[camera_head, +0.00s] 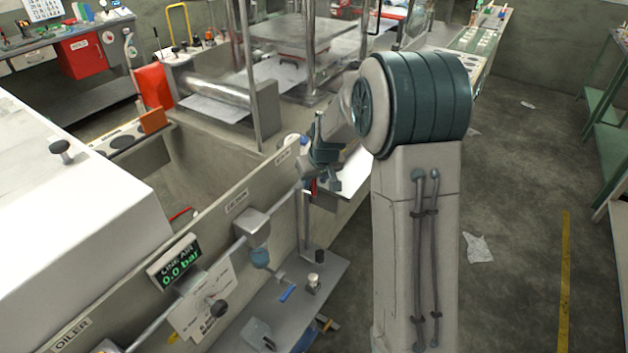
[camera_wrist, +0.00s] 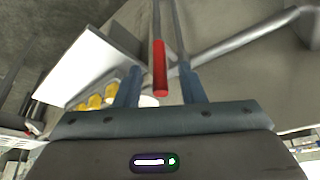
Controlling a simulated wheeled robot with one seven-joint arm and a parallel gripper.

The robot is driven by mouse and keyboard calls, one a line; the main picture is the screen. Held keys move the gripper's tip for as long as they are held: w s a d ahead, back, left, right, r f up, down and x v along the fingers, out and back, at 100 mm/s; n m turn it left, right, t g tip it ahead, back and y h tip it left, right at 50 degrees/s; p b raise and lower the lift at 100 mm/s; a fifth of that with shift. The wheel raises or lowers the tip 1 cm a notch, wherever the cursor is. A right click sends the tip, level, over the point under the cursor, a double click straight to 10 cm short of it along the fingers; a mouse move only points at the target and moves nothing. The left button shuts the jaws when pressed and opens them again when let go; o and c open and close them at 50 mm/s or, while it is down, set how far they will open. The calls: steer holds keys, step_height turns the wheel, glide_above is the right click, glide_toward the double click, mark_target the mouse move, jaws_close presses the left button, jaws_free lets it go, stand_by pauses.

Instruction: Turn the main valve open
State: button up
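A lever with a red grip (camera_wrist: 160,68) shows in the wrist view; I take it for the main valve's handle, though I can read no label on it. My gripper (camera_wrist: 161,80) is open, with its two blue fingers on either side of the red grip. Gaps show between the grip and both fingers, and I see no contact. In the head view my gripper (camera_head: 323,181) hangs beside the machine's side panel, and a small bit of red shows by it. The valve body is mostly hidden there. The line air display (camera_head: 180,263) reads 0.0 bar.
A grey shelf (camera_head: 335,272) holding small items lies below. A white housing (camera_head: 70,200) stands left. Open floor (camera_head: 500,290) lies to the right.

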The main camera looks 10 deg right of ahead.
steer(key=shift+x, duration=1.1)
jaws_close()
